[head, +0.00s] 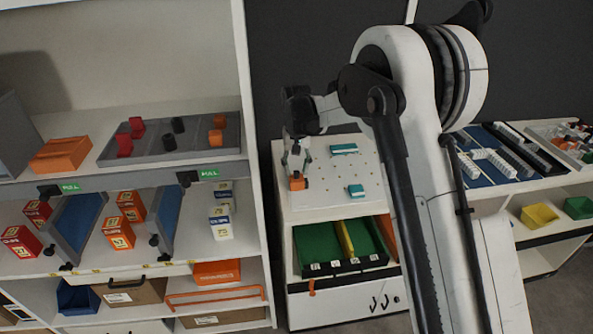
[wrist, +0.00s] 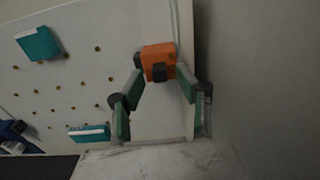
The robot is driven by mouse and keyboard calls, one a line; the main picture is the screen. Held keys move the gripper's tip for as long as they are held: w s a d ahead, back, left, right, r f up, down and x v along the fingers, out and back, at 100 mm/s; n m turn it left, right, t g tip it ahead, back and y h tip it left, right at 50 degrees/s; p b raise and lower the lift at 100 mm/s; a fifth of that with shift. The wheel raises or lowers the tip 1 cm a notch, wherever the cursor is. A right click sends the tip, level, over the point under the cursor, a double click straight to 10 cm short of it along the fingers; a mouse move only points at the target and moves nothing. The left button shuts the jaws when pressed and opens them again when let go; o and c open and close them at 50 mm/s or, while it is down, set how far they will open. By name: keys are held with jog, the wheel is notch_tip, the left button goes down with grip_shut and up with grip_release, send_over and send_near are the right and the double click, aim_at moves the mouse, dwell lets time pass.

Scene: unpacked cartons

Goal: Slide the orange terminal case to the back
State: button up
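The orange terminal case (head: 297,184) is a small block with a dark part on its face. It is at the left edge of the white perforated board (head: 345,205) in the head view. In the wrist view, the case (wrist: 158,55) shows at the tips of my gripper (wrist: 160,68), near the board's edge. My gripper (head: 297,171) points down at the case in the head view. Its green-padded fingers are apart, one on each side of the case. I cannot tell whether both fingers touch it. The dark part hides some of its face.
Two teal cases (head: 344,149) (head: 356,191) lie on the board to the right. A black tray with green and yellow bins (head: 318,245) sits below the board's front. A tall shelf (head: 250,140) with boxes stands close on the left.

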jog(key=shift+f, duration=0.7)
jog(key=shift+c, duration=0.5)
grip_shut()
